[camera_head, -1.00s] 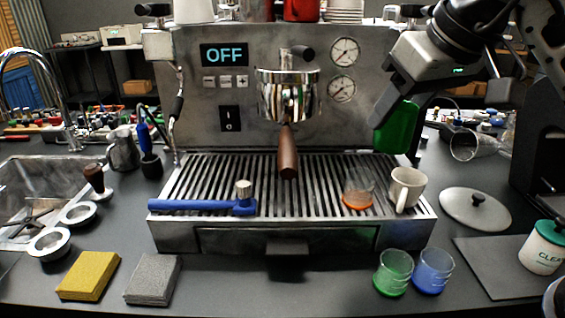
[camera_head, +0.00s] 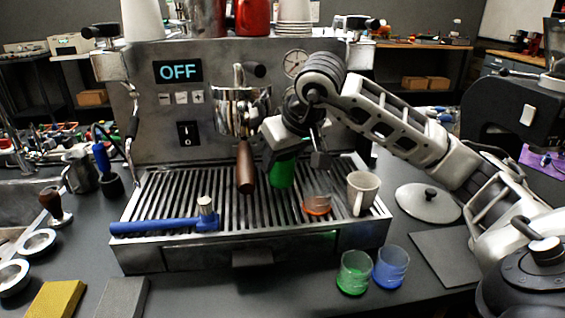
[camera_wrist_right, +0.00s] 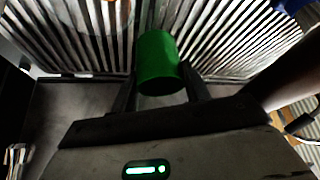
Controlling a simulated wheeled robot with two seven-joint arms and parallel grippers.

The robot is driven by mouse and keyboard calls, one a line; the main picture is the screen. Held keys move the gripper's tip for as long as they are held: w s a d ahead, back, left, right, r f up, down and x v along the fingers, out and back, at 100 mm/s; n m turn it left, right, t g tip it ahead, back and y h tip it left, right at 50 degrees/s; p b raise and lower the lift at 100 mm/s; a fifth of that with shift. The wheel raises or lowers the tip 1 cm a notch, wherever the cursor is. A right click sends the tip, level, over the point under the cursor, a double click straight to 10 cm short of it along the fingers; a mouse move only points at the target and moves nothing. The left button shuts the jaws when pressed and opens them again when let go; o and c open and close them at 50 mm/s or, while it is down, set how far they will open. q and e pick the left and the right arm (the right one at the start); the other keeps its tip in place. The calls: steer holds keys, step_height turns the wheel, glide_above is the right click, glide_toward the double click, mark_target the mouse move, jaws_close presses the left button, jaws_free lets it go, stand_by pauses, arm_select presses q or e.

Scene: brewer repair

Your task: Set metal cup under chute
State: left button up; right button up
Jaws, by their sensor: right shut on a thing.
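My right gripper (camera_head: 298,158) is shut on a green cylinder (camera_head: 281,170), just above the machine's slatted drip tray (camera_head: 160,207), right of the portafilter's brown handle (camera_head: 245,165). In the right wrist view the green cylinder (camera_wrist_right: 157,62) sits between both fingers, with the slats behind it; I cannot tell whether it touches them. A metal pitcher (camera_head: 79,173) stands left of the machine. A black machine (camera_head: 510,115) stands at the far right; no chute is clearly visible. My left gripper is not in view.
Green (camera_head: 353,273) and blue (camera_head: 390,268) glasses stand in front. A round lid (camera_head: 428,205) lies to the right.

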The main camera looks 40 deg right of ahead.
steer(key=shift+f, duration=0.7)
steer(key=shift+f, duration=0.25)
steer(key=o, duration=1)
steer(key=shift+r, duration=0.1)
